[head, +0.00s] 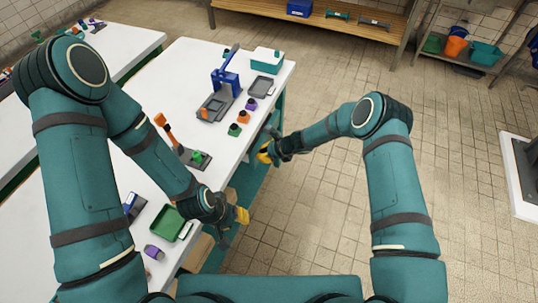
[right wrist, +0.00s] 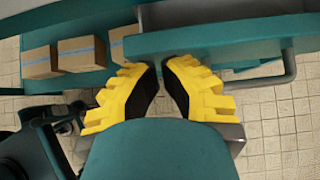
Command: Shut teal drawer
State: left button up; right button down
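The teal drawer front (right wrist: 235,42) spans the upper right of the right wrist view, with a grey bar handle (right wrist: 288,72) on it. The handle's left part is hidden behind my finger. How far the drawer stands out cannot be told. My right gripper (right wrist: 162,72) is just in front of the drawer front, its yellow fingers drawn together with only a narrow gap and nothing visible between them. In the head view my right gripper (head: 264,153) is beside the white workbench's right edge. My left gripper (head: 241,216) is lower, near the same edge; its finger opening is unclear.
The white workbench (head: 135,95) holds a blue press (head: 228,75), a teal-and-white box (head: 267,61), a green tray (head: 167,224) and small coloured parts. Cardboard boxes (right wrist: 82,53) lie on the shelf below. Tiled floor (head: 330,210) right of the bench is clear.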

jog(key=shift+w+a+f+b, duration=0.1)
jog(key=shift+w+a+b, duration=0.25)
jog(key=shift+a, duration=0.3)
jog(key=shift+w+a+b, duration=0.15)
jog(key=shift+a+b, duration=0.25)
jog(key=shift+a, duration=0.25)
